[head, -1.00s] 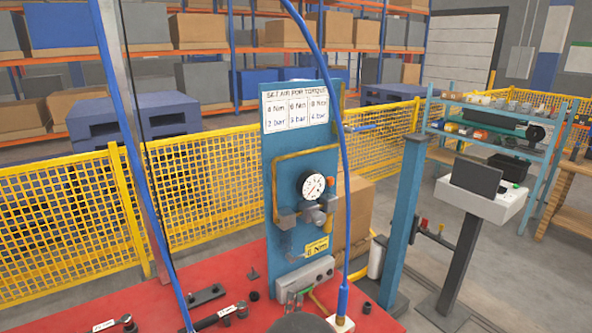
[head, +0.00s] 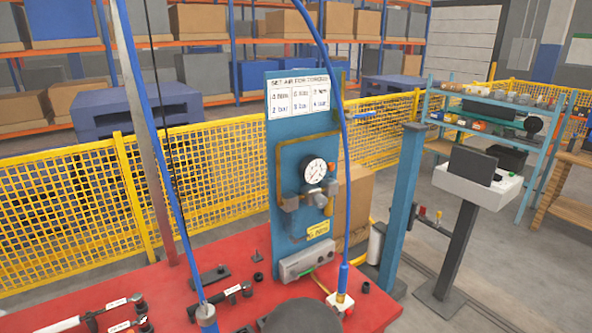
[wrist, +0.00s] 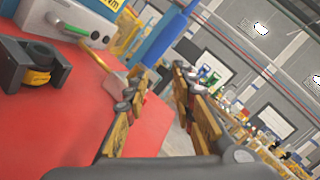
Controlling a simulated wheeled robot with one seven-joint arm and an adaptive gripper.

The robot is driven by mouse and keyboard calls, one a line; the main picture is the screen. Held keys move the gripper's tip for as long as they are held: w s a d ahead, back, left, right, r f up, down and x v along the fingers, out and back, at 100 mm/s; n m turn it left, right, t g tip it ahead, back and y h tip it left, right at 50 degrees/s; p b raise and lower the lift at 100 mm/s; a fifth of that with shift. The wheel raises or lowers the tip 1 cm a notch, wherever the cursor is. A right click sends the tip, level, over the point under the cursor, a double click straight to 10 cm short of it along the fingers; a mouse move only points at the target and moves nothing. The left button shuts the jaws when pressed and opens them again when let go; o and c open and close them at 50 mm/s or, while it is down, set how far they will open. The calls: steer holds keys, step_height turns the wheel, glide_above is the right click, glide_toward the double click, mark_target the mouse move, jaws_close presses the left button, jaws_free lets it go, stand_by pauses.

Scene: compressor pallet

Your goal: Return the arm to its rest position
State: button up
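My gripper (wrist: 153,92) shows in the wrist view as two dark fingers with yellow pads. They stand apart with a clear gap, and nothing is held between them. The red tabletop (wrist: 140,130) lies to the left of and behind the fingers, with a blue post (wrist: 168,38) beyond the tips. In the head view I cannot make out the fingers; a dark rounded shape at the bottom middle is cut off by the frame edge.
On the red table (head: 235,255) stand a blue panel with a gauge (head: 315,171), a grey box (head: 306,263) and several black-handled tools (head: 232,292). Blue hoses hang in front. A blue post (head: 402,205), a pedestal console (head: 476,185) and a yellow mesh fence (head: 70,215) stand around.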

steer(key=s+d+r+m+g+h, duration=0.1)
steer(key=s+d+m+g+h, duration=0.3)
steer(key=s+d+m+g, duration=0.9)
steer(key=s+r+m+g+y, duration=0.1)
steer(key=s+m+g+y, duration=0.3)
steer(key=s+m, duration=0.6)
steer(key=s+a+r+m+t+y, duration=0.1)
steer(key=s+a+r+m+y, duration=0.4)
steer(key=a+r+m+y, duration=0.5)
steer(key=s+d+r+m+t, duration=0.1)
steer(key=d+r+m+t, duration=0.3)
steer(key=r, duration=0.5)
steer(key=shift+s+d+r+m+t, duration=0.2)
steer(key=shift+d+m+t, duration=0.3)
steer(key=shift+d, duration=0.75)
